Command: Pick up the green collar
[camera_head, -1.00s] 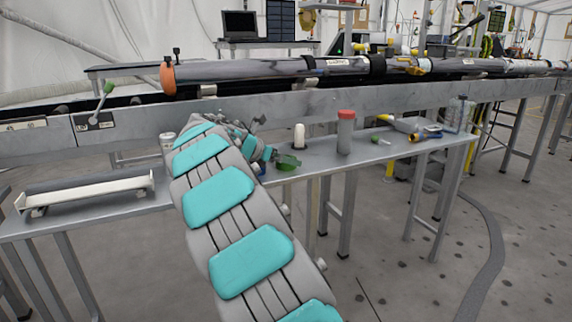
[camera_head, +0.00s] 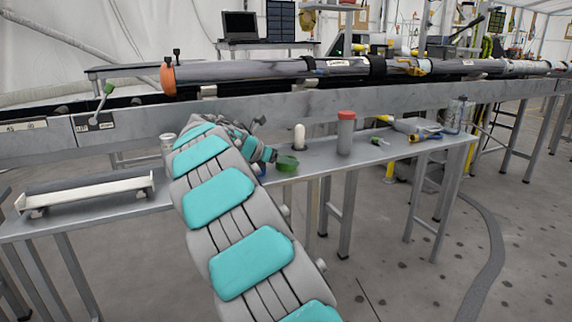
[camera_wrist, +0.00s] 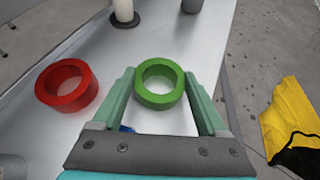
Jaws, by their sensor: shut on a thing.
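The green collar (camera_wrist: 158,102) is a short thick ring, seen in the wrist view between the two fingers of my gripper (camera_wrist: 158,88). The fingers touch it on its left and right sides, so my gripper is shut on it. In the head view the green collar (camera_head: 287,163) shows at the end of my arm, at the front edge of the bench (camera_head: 320,158). I cannot tell whether it still touches the bench top. Most of my gripper (camera_head: 270,155) is hidden behind my wrist in the head view.
A red collar (camera_wrist: 67,86) lies left of the green one. A white cylinder on a dark base (camera_head: 299,137) and a grey cylinder with a red top (camera_head: 345,132) stand further along. Yellow cloth (camera_wrist: 292,118) shows at the right. A long rail (camera_head: 250,105) runs behind the bench.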

